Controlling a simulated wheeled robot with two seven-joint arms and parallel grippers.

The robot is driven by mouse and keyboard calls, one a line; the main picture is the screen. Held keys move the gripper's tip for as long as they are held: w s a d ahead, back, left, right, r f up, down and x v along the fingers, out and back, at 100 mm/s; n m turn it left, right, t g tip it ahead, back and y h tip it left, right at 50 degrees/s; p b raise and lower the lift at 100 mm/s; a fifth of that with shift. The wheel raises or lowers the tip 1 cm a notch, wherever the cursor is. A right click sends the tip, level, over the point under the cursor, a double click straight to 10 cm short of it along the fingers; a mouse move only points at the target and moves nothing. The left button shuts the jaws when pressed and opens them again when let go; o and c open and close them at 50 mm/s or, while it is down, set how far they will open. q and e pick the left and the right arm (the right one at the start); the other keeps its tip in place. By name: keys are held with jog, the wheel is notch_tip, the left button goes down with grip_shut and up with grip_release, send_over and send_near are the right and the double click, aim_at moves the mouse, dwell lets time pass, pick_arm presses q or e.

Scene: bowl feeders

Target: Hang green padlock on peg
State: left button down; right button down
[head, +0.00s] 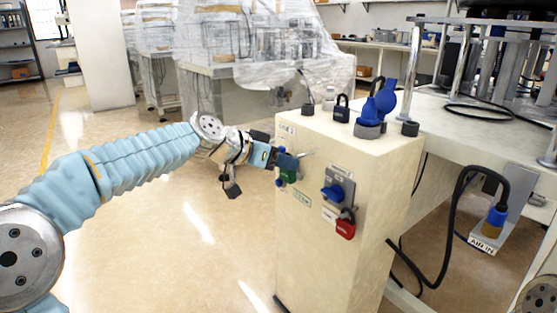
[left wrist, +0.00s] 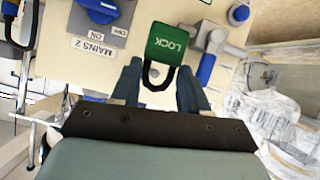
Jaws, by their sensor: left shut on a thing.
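My left gripper (head: 290,161) is at the upper front of the cream cabinet. It is shut on the green padlock (head: 288,177), which is partly hidden by the gripper in the head view. In the left wrist view the green padlock (left wrist: 167,45) shows its "LOCK" label, with its black shackle toward the palm between the two fingers (left wrist: 158,82). A thin light rod (head: 306,153) shows just right of the gripper; I cannot tell whether it is the peg. My right gripper is not in view.
The cabinet (head: 318,250) carries a blue rotary switch (head: 333,192) with a red padlock (head: 346,229) below it. A black cable (head: 456,215) hangs at right. The floor left of the cabinet is clear.

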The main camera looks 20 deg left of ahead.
aim_at(295, 157)
pick_arm(q)
jog(key=shift+w+d+p, duration=0.65)
jog(key=shift+w+d, duration=0.05)
jog(key=shift+w, duration=0.2)
jog(key=shift+w+d+p, duration=0.65)
jog(key=shift+w, duration=0.2)
dwell(0.6)
jog(key=shift+f+b, duration=0.3)
jog(key=shift+b, duration=0.15)
dwell(0.7)
jog(key=shift+c, duration=1.2)
grip_release()
jog(key=shift+a, duration=0.1)
jog(key=shift+b+v, duration=0.6)
jog(key=shift+v, duration=0.6)
jog(key=shift+b+v, duration=0.7)
jog(key=shift+v, duration=1.6)
